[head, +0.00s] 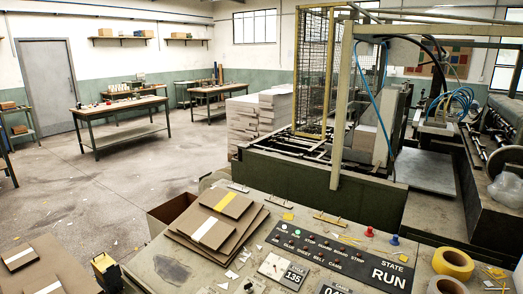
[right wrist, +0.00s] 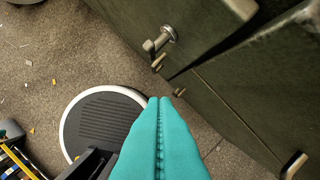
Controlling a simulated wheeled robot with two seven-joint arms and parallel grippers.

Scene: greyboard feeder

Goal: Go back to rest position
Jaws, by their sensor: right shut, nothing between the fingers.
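My right gripper (right wrist: 160,103) shows in the right wrist view. Its two teal fingers are pressed together along their length, with nothing between them. It hangs over the grey floor (right wrist: 40,60), apart from the dark green cabinet front (right wrist: 215,75) at the upper right. Neither gripper shows in the head view, and my left gripper is in no view.
The control console (head: 225,258) fills the front of the head view, with brown boards (head: 215,222), a RUN panel (head: 345,252) and yellow tape rolls (head: 452,262). A bolt-like handle (right wrist: 160,40) sticks out from the cabinet. Open floor (head: 110,185) lies to the left.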

